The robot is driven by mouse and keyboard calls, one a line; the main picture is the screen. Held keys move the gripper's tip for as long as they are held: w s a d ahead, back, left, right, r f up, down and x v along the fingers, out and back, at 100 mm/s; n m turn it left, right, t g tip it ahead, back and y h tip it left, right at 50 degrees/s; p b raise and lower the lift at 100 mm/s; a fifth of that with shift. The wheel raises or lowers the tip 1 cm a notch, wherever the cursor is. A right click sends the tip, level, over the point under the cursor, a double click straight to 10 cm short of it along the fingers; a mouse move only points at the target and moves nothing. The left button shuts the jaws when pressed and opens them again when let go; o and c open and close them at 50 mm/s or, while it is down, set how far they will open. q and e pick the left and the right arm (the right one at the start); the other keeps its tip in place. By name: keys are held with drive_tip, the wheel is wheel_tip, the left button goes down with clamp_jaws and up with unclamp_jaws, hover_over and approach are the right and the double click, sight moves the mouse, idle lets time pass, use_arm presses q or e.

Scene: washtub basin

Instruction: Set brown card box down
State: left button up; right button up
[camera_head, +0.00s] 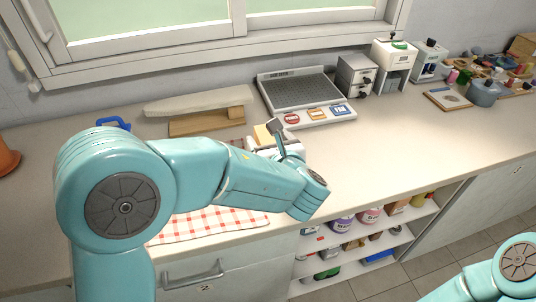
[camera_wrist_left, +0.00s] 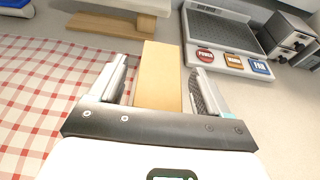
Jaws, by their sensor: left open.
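The brown card box (camera_wrist_left: 159,75) shows in the left wrist view between the two fingers of my left gripper (camera_wrist_left: 161,72). The gripper is open, with a narrow gap visible on each side of the box. The box's near end is hidden by the gripper body. In the head view, a small part of the box (camera_head: 262,135) shows beside my left gripper (camera_head: 277,138), over the counter. I cannot tell whether its underside touches the counter. My right gripper is out of view; only part of my right arm shows at the lower right.
The counter (camera_head: 385,140) is clear to the right. A red-checked cloth (camera_wrist_left: 50,85) lies left of the box. A grey-topped device with coloured buttons (camera_head: 305,93) stands behind, beside an ironing board (camera_head: 198,101) on a wooden base. Open shelves (camera_head: 350,260) are below the front edge.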

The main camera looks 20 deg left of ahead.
use_arm(q)
drive_tip(key=shift+w+a+f, duration=0.2)
drive_tip(key=shift+w+a, duration=0.25)
drive_tip(key=shift+w, duration=0.1)
drive_tip(key=shift+s+d, duration=0.1)
